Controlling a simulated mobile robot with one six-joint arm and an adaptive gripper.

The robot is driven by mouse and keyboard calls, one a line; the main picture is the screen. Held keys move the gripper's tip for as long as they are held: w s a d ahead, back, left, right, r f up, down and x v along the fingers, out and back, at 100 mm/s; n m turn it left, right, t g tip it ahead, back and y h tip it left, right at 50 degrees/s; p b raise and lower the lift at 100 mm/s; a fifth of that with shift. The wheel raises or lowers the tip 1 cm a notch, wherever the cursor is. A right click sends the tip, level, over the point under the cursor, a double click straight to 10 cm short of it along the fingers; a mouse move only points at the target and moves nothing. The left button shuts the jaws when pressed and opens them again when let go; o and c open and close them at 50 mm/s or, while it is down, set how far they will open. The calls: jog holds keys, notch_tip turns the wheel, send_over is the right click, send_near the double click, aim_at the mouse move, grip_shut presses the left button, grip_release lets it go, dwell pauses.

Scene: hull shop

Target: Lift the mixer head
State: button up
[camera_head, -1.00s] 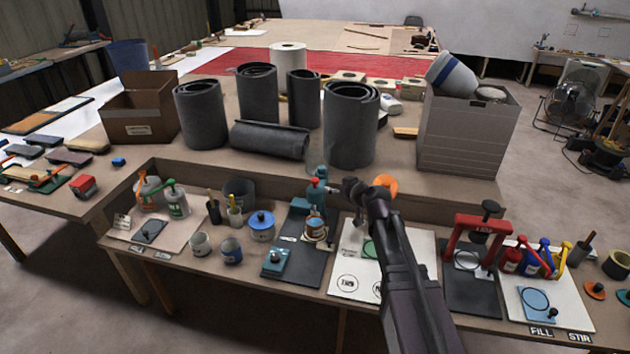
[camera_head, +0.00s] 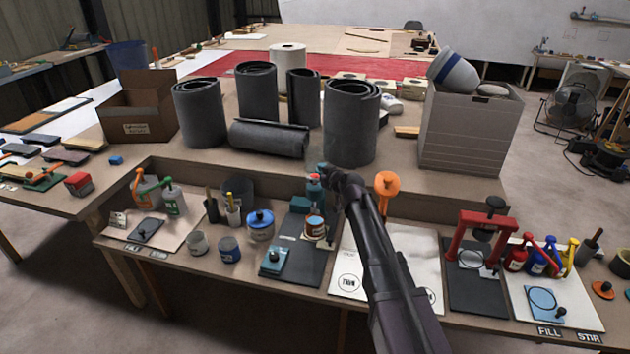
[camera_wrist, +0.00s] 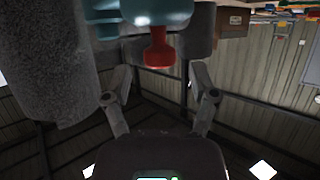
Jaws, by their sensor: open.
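The mixer with its teal head (camera_head: 314,188) stands on a dark mat (camera_head: 312,262) in the front tray, with a banded can (camera_head: 315,228) below the head. My gripper (camera_head: 336,176) is just right of the head's top in the head view, where its fingers are too small to tell apart. In the wrist view my open gripper (camera_wrist: 161,78) has one finger on each side of a red knob (camera_wrist: 158,52). The knob joins the teal head (camera_wrist: 145,12) and sits between the fingertips, with gaps visible on both sides.
Grey rolls (camera_head: 351,125) stand behind the mixer. A blue-lidded pot (camera_head: 261,225) is to its left. An orange hook-shaped item (camera_head: 387,185) stands right of my arm, and a red press (camera_head: 483,225) is farther right. My arm covers part of the white board (camera_head: 350,262).

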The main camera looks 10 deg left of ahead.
jog(key=shift+b+x, duration=0.3)
jog(key=shift+x, duration=0.9)
grip_shut()
